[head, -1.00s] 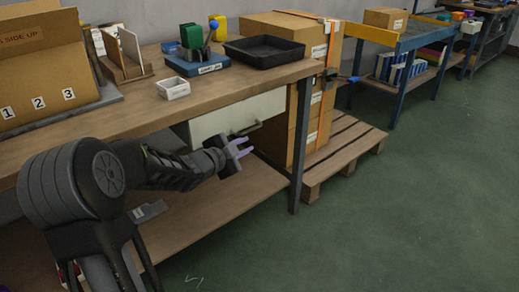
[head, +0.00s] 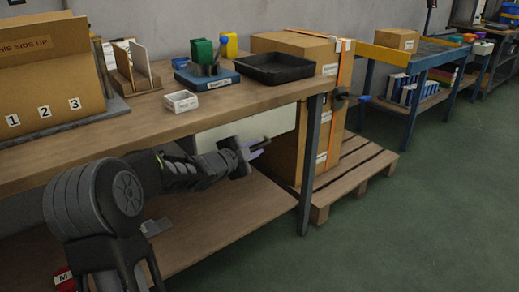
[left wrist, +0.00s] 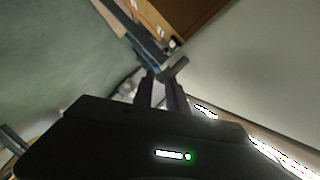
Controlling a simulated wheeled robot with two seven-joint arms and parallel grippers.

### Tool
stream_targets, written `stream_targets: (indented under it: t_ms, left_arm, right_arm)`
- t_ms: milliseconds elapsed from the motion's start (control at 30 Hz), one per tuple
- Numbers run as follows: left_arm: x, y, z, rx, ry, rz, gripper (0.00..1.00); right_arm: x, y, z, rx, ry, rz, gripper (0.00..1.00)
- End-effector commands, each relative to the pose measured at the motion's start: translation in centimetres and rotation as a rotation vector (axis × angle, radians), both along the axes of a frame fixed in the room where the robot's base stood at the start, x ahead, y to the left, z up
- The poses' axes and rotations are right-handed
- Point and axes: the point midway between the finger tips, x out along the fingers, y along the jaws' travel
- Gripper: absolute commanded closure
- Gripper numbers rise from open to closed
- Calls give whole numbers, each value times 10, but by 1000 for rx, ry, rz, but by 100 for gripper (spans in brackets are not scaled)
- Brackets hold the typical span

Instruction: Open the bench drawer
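The bench drawer has a plain off-white front (head: 276,124) under the right part of the wooden bench top (head: 225,100), and it looks closed. In the left wrist view its front fills the right side as a pale panel (left wrist: 245,75). The dark drawer handle (left wrist: 174,70) shows there just beyond my fingertips. My left gripper (head: 262,150) is in front of the drawer at handle height, its fingers apart. In the left wrist view the fingers (left wrist: 160,86) reach up to the handle; whether they touch it I cannot tell. My right gripper is not in view.
On the bench top are a black tray (head: 275,69), a small white box (head: 181,101) and a blue stand (head: 207,79). A bench leg (head: 310,165) stands right of the drawer. Stacked cartons on a pallet (head: 355,170) are beyond it. The green floor in front is clear.

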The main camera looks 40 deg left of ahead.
Motion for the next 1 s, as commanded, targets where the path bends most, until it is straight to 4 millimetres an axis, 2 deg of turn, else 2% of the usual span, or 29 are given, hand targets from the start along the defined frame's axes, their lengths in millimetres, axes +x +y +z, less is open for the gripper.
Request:
stream_targets:
  t_ms: [100, 267, 533, 733, 1000]
  left_arm:
    - [17, 0, -6, -1, -1, -1, 82]
    - [27, 1, -6, -1, -1, 0, 82]
    - [28, 1, -6, -1, -1, 1, 83]
    - [28, 1, -6, -1, -1, 1, 99]
    - [28, 1, -6, -1, 0, 0, 100]
  right_arm:
    - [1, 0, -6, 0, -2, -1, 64]
    - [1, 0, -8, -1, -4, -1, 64]
    - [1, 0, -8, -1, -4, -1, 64]
    - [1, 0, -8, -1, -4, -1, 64]
    - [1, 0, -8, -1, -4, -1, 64]
